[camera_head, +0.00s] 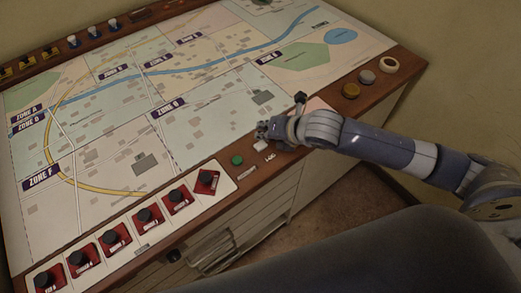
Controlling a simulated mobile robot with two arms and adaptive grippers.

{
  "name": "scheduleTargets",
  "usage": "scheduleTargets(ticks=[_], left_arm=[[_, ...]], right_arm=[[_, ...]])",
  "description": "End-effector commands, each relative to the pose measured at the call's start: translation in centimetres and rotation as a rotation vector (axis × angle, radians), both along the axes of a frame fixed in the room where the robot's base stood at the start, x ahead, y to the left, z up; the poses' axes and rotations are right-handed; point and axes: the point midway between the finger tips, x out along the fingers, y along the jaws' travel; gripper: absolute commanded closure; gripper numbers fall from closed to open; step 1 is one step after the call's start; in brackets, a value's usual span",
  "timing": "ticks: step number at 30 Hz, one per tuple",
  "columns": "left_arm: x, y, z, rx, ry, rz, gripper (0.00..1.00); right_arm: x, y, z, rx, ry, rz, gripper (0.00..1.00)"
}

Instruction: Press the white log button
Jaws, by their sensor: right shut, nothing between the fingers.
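The white log button (261,144) sits on the wooden front rim of the console, just behind a small white label that reads LOG (270,157). My right gripper (264,130) is shut and empty. Its arm comes in from the right, and its fingertips are right at the button, at its far side in the picture. I cannot tell whether they touch it. Part of the button may be hidden by the fingers. My left gripper is not in view.
A green button (237,159) is close by on the left. Red switches with black knobs (207,182) line the front left. The zone map (205,110) fills the console top. Round pieces and a tape roll (389,66) lie at the right end.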

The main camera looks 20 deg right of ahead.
Motion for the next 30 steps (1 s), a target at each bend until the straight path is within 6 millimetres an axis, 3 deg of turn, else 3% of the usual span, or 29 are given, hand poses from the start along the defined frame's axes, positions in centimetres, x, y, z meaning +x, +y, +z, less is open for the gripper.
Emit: scheduleTargets(ticks=[6,30], left_arm=[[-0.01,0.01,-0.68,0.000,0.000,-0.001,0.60],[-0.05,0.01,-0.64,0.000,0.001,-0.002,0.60]], right_arm=[[0.06,-0.02,-1.40,0.000,-0.002,-0.001,1.00],[0.06,0.00,-1.36,0.000,-0.002,-0.001,1.00]])
